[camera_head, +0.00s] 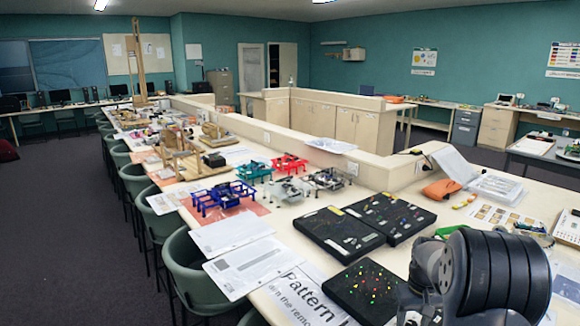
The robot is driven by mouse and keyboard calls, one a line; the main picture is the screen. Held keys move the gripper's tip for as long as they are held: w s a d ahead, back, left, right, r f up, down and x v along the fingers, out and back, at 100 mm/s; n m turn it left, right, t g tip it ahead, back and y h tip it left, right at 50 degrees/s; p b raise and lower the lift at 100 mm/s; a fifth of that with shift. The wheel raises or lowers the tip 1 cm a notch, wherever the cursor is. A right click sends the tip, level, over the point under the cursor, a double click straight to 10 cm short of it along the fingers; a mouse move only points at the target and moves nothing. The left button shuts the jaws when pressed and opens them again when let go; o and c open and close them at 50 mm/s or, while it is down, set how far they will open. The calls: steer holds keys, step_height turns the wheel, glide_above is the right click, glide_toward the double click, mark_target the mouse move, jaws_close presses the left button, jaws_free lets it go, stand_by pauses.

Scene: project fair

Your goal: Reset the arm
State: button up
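Dark grey, rounded links of my arm (485,272) fill the lower right corner of the head view, over the near end of the long table (285,208). The arm looks folded close to the camera. No gripper fingers can be made out, and the lower part of the arm is cut off by the bottom edge. Whether the arm touches anything is not clear.
Black pegboards (340,232) with coloured pieces lie just left of my arm, one (368,290) very near it. An orange pouch (441,189) and a clear tray (496,188) lie behind it. Green chairs (190,268) line the table's left side; the left floor is open.

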steer(key=m, duration=0.5)
steer(key=shift+r+m+p, duration=0.1)
steer(key=shift+m+p, duration=0.3)
steer(key=shift+r, duration=1.1)
